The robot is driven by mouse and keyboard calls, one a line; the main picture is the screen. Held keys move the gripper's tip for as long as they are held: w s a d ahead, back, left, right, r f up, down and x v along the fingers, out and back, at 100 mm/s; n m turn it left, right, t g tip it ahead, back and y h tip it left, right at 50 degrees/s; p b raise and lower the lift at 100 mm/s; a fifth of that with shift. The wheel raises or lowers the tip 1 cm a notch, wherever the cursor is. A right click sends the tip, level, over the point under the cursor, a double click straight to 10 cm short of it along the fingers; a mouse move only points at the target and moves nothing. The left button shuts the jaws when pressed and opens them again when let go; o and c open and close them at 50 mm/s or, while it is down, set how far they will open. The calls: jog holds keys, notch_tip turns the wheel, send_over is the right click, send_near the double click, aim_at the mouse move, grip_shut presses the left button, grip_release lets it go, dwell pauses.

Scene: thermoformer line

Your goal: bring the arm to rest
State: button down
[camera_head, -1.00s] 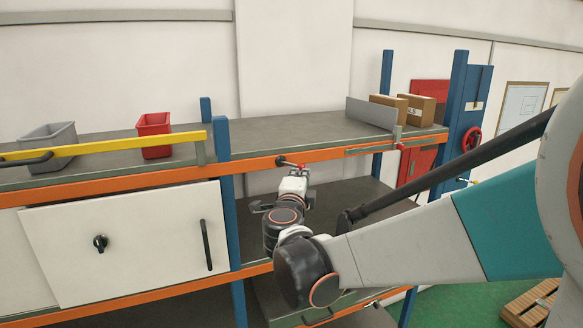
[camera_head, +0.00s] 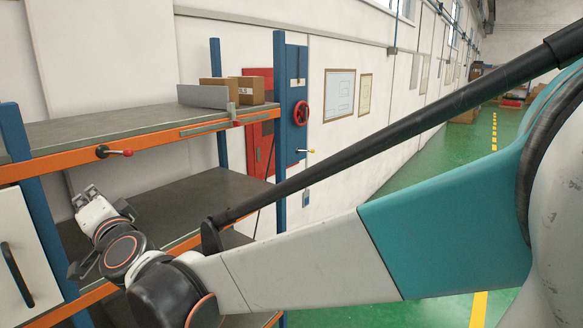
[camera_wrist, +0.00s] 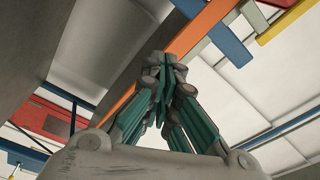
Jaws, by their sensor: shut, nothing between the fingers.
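My arm reaches from the right side of the head view to the lower left, bent at a dark joint. My gripper (camera_head: 86,192) is at the arm's end, pointing up, in front of the open shelf bay and below the upper orange beam. In the wrist view its green-and-grey fingers (camera_wrist: 163,66) are closed together with nothing between them. A lever with a red knob (camera_head: 126,153) sits on the orange beam above and right of the gripper; a gap shows between them in the head view.
The orange-and-blue rack (camera_head: 172,137) stands close to my arm. Cardboard boxes (camera_head: 251,90) and a grey panel (camera_head: 203,97) are on its top shelf. A white door with a black handle (camera_head: 17,277) is at lower left. Green floor (camera_head: 408,170) lies open at right.

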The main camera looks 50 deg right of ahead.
jog(key=s+a+f+n+g+y+b, duration=0.1)
jog(key=s+a+f+n+y+b, duration=0.15)
jog(key=f, duration=0.35)
jog(key=s+a+f+n+g+y+b, duration=0.1)
jog(key=s+a+f+n+y+b, duration=0.1)
jog(key=s+f+n+b, duration=0.3)
jog(key=s+d+f+n+g+h+b, duration=0.1)
jog(key=s+f+n+g+b, duration=0.1)
jog(key=f, duration=0.8)
jog(key=s+d+f+n+g+h+b, duration=0.1)
jog(key=s+d+f+n+g+b, duration=0.1)
jog(key=s+f+g+b, duration=0.2)
jog(key=s+d+f+n+g+h+b, duration=0.1)
jog(key=s+f+b, duration=0.7)
jog(key=f, duration=1)
jog(key=s+n+g, duration=0.1)
jog(key=s+g, duration=0.1)
jog(key=s, duration=0.1)
jog(key=shift+s+d, duration=0.15)
jog(key=shift+s, duration=0.05)
